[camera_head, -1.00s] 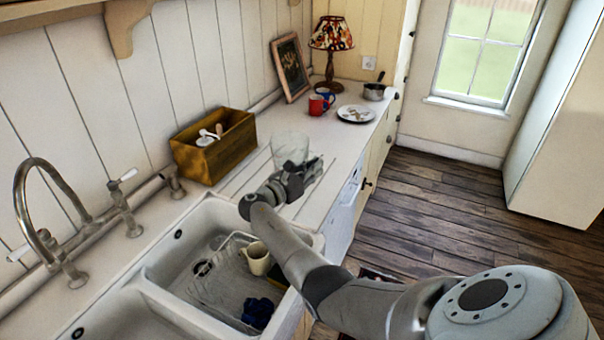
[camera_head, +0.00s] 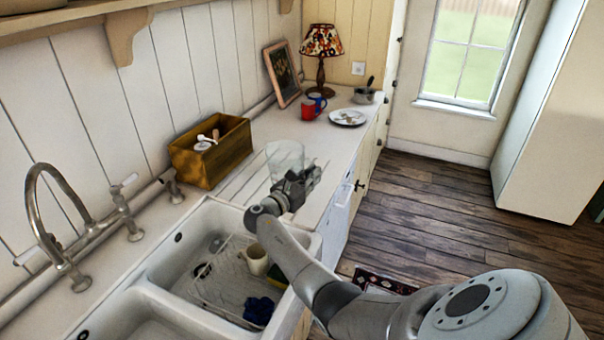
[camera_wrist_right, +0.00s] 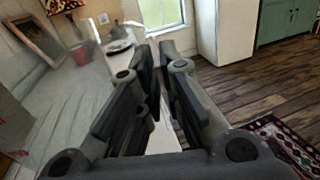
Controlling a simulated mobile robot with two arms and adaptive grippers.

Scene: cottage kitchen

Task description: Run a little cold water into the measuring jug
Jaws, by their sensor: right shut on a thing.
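The measuring jug (camera_head: 285,157) is clear glass and looks upright, above or on the drainboard right of the sink; whether it touches is unclear. My right gripper (camera_head: 300,182) is shut on it at its near right side; the exact grip point is hard to see. In the right wrist view the gripper's fingers (camera_wrist_right: 157,65) point forward and the jug is hard to make out. A bridge tap (camera_head: 45,215) with a high curved spout stands behind the sink at left. One white-tipped lever (camera_head: 126,185) shows on its right. My left gripper is out of view.
The white double sink (camera_head: 165,262) holds a rack, a cream jug (camera_head: 255,260) and a blue cloth (camera_head: 258,311). A wooden box (camera_head: 212,155) stands behind the drainboard. Mugs (camera_head: 310,108), a plate (camera_head: 347,118), a small pan (camera_head: 364,96) and a lamp (camera_head: 321,45) stand farther back.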

